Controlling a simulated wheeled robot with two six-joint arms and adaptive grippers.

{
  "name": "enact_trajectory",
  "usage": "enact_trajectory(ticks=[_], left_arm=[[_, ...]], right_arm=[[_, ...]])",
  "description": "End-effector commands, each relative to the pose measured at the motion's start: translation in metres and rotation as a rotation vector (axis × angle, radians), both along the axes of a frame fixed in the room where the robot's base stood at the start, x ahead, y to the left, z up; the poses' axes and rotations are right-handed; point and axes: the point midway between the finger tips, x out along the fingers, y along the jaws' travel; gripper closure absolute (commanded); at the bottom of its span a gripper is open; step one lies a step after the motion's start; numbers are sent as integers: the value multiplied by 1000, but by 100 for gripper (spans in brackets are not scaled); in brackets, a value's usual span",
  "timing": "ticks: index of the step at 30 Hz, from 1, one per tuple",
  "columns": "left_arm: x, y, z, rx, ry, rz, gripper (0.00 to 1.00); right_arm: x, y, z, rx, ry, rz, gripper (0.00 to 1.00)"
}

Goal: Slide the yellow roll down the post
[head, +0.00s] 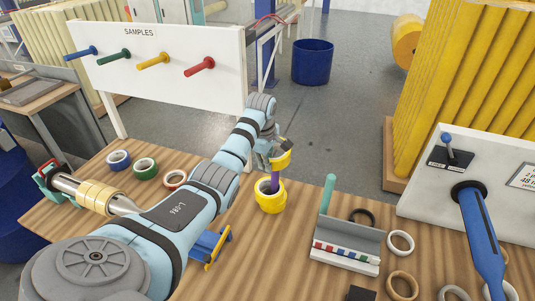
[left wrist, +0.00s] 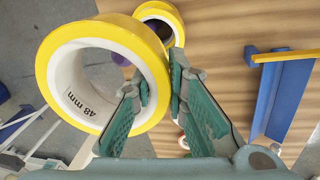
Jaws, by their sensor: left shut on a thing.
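My left gripper (head: 275,148) is shut on the wall of a yellow roll (head: 283,160) with a white core. In the left wrist view the gripper (left wrist: 162,82) has one finger inside the ring of this roll (left wrist: 85,75), marked 48 mm, and one outside. A purple post (head: 275,181) rises below the held roll, out of another yellow roll (head: 270,203) near the table. Purple also shows at the inner edge of the held ring. I cannot tell whether the post passes through it. The lower roll also shows behind in the left wrist view (left wrist: 176,28). My right gripper is out of view.
Blue, green and red rolls (head: 146,168) lie left of my arm on the wooden table (head: 300,225). A blue and yellow stand (head: 212,245) is close to the post. A grey tray with a green post (head: 329,192) and several loose rings (head: 400,241) are right.

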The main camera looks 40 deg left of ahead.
Motion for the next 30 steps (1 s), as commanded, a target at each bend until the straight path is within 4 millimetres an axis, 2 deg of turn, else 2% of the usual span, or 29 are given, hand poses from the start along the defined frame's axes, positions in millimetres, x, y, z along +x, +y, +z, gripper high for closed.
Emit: enact_trajectory(ticks=[2, 18, 24, 30], left_arm=[[0, 0, -11, 0, 1, -1, 100], [0, 0, -95, 0, 0, -1, 100], [0, 0, -110, 0, -1, -2, 100], [0, 0, -111, 1, -2, -2, 100]], right_arm=[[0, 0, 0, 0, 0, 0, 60], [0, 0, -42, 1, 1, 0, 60], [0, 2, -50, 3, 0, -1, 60], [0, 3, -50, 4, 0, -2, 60]])
